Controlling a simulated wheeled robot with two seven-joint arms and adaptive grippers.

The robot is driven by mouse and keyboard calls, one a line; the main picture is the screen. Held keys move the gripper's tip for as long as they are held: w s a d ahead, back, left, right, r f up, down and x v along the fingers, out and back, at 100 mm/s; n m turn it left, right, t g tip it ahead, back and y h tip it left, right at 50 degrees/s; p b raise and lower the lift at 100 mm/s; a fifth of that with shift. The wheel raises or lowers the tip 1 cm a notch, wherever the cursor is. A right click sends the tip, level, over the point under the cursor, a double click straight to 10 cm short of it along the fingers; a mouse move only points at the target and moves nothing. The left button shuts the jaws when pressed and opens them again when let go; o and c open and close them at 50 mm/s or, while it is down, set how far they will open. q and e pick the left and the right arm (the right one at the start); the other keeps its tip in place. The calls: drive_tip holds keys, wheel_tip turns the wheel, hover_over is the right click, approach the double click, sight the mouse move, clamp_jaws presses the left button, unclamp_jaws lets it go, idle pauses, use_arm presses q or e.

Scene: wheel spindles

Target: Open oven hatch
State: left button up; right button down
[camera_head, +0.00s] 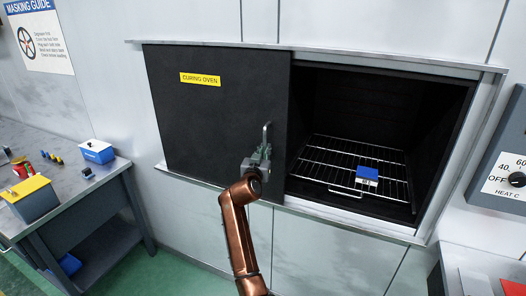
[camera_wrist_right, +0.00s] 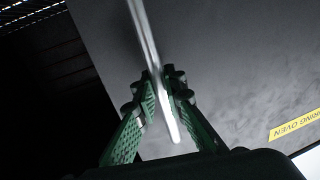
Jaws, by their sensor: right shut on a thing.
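The oven hatch (camera_head: 215,120) is a dark sliding panel with a yellow "CURING OVEN" label. It covers the left part of the oven, and the right part of the opening is uncovered. The handle (camera_head: 265,137) is a thin metal bar near the hatch's right edge. My right gripper (camera_head: 262,158) is shut on the handle's lower part. In the right wrist view its green fingers (camera_wrist_right: 160,100) stand on both sides of the bright handle bar (camera_wrist_right: 148,45). My left gripper is not in view.
Inside the oven, a wire rack (camera_head: 340,160) bears a blue and white block (camera_head: 367,176). A heat control dial (camera_head: 517,179) is on the wall at the right.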

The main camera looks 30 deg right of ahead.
drive_tip(key=shift+d+r, duration=0.1)
drive_tip(key=shift+r, duration=0.05)
drive_tip(key=c, duration=2)
unclamp_jaws()
drive_tip(key=v, duration=1.2)
